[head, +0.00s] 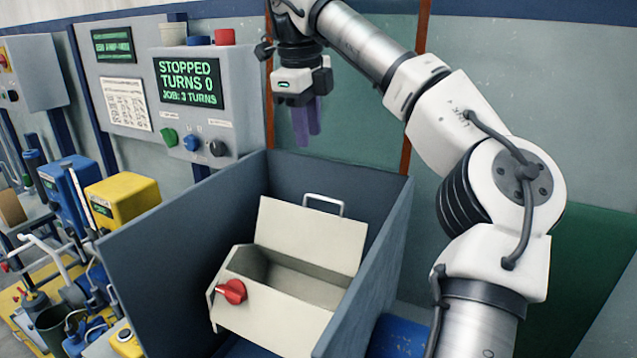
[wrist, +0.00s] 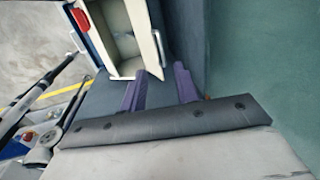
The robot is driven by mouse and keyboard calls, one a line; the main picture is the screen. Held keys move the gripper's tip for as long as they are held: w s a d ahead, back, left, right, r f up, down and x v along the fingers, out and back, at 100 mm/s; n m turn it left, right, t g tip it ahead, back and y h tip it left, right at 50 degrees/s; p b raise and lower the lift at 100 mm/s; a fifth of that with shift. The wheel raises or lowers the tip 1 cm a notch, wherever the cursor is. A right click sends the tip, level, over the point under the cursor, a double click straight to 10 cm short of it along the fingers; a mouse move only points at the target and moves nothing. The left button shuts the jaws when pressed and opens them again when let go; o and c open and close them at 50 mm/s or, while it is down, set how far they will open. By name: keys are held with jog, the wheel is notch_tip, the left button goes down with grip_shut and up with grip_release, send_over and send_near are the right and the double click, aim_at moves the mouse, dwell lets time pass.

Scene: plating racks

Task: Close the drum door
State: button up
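The cream drum (head: 270,325) sits inside a dark blue-grey tank, and its hollow inside is exposed. The drum door (head: 310,235) stands open, raised along the drum's far side, with a metal handle (head: 323,199) at its top edge. In the wrist view the drum opening shows at the top, with the door (wrist: 149,30) seen nearly edge-on and its handle (wrist: 160,48) close to the fingertips. My gripper (head: 307,122) is above the tank's back wall, its purple fingers pointing down. In the wrist view its fingers (wrist: 168,80) are apart with nothing between them.
The tank walls (head: 190,225) rise around the drum. A red knob (head: 232,291) is on the drum's near side. A control panel (head: 190,82) at the back reads "STOPPED, TURNS 0, JOB: 3 TURNS". A yellow box (head: 122,203) and a blue box (head: 68,192) stand left.

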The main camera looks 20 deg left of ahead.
aim_at(315, 196)
jog(key=f, duration=0.4)
jog(key=w+f, duration=0.1)
jog(key=f, duration=0.3)
jog(key=w+f+p, duration=0.1)
jog(key=f, duration=0.3)
jog(key=shift+d+f, duration=0.2)
jog(key=shift+f, duration=0.05)
jog(key=shift+c, duration=0.3)
grip_shut()
